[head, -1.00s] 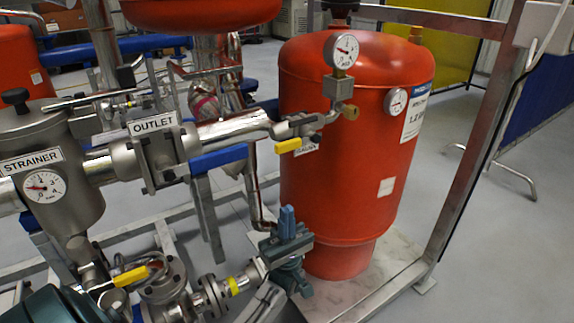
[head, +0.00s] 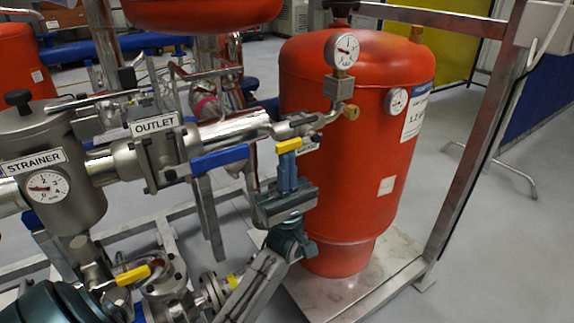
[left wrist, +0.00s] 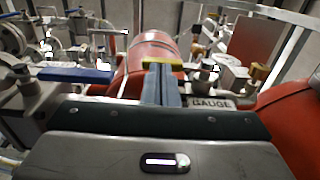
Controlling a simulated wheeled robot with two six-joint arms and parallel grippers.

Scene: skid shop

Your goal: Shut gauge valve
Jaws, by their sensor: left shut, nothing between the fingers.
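The gauge valve (head: 303,127) sits on the thin pipe leading to the upper gauge (head: 342,50). Its yellow handle (head: 289,145) sticks out toward the lower left of the valve. My left gripper (head: 287,158) points up from below, fingers shut and empty, with the tips just under the handle. In the left wrist view the shut fingers (left wrist: 160,86) reach up to the yellow handle (left wrist: 164,62). I cannot tell whether they touch it. The GAUGE label (left wrist: 211,103) is right of the fingers. My right gripper is not in view.
The red tank (head: 355,190) stands close behind my left gripper. The OUTLET valve's blue handle (head: 220,158) is just left of it. Another yellow handle (head: 133,276) is at the lower left. A metal frame post (head: 475,150) rises at the right.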

